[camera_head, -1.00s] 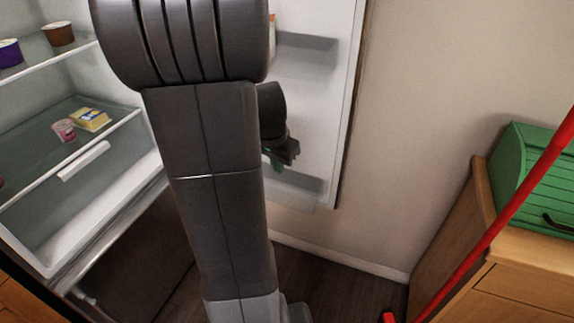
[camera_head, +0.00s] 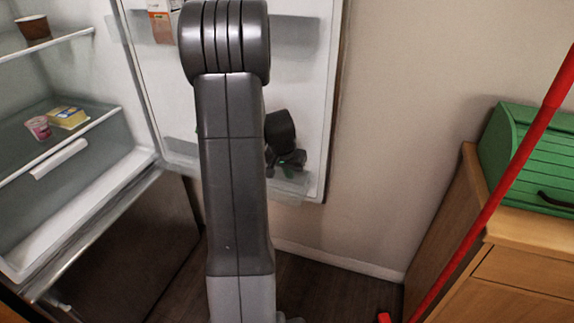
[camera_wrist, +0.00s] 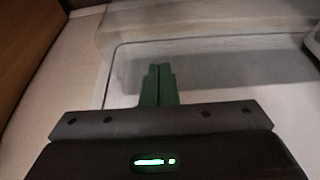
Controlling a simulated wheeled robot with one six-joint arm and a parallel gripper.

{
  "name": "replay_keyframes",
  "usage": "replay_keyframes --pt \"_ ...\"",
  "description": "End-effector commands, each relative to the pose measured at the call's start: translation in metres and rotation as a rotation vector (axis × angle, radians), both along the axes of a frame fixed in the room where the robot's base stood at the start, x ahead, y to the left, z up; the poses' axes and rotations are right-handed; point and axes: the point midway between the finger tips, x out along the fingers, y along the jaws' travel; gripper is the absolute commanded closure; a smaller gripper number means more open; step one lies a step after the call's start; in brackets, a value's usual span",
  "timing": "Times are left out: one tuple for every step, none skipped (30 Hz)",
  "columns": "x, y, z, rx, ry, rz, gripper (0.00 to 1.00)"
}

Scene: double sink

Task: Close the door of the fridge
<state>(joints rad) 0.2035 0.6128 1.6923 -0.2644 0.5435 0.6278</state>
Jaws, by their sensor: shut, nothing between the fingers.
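The fridge (camera_head: 85,205) stands open at the left in the head view, with its lit shelves showing. Its white door (camera_head: 305,110) is swung wide open, with door bins on its inner face. My gripper (camera_head: 290,165) is in front of the lower part of the door's inner face, partly hidden behind my arm. In the wrist view the green fingers of my gripper (camera_wrist: 158,85) are together and empty, pointing at the pale door panel (camera_wrist: 122,65) and a clear bin (camera_wrist: 220,70). I cannot tell whether the fingers touch the door.
A wooden cabinet (camera_head: 520,285) with a green roll-top box (camera_head: 530,150) stands at the right. A red pole (camera_head: 500,190) leans in front of it. A wall (camera_head: 400,120) is right of the door. Some dark floor (camera_head: 330,295) is clear.

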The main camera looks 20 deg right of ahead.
Motion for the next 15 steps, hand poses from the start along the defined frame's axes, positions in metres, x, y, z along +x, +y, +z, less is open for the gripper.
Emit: replay_keyframes --pt "0.002 -0.002 -0.012 0.001 0.003 -0.001 1.0" --pt "0.001 -0.001 -0.013 0.001 0.001 0.0 1.0" --pt "-0.006 0.005 -0.009 -0.001 0.001 0.003 1.0" --pt "-0.01 0.007 -0.009 -0.001 0.0 0.002 1.0" --pt "-0.013 0.01 -0.009 0.0 -0.001 0.001 1.0" --pt "-0.017 0.013 -0.009 0.0 -0.001 0.002 1.0" --pt "-0.02 0.015 -0.009 0.0 -0.001 0.002 1.0" --pt "-0.022 0.016 -0.009 0.0 -0.001 0.001 1.0" --pt "-0.024 0.018 -0.009 0.0 -0.001 0.001 1.0" --pt "-0.026 0.019 -0.009 0.0 -0.001 0.001 1.0" --pt "-0.027 0.02 -0.009 -0.001 -0.001 0.001 1.0" --pt "-0.029 0.021 -0.009 0.0 0.0 0.001 1.0" --pt "-0.029 0.021 -0.009 0.0 0.0 0.001 1.0" --pt "-0.03 0.022 -0.009 0.0 0.0 0.001 1.0" --pt "-0.03 0.022 -0.009 0.0 0.0 0.0 1.0"
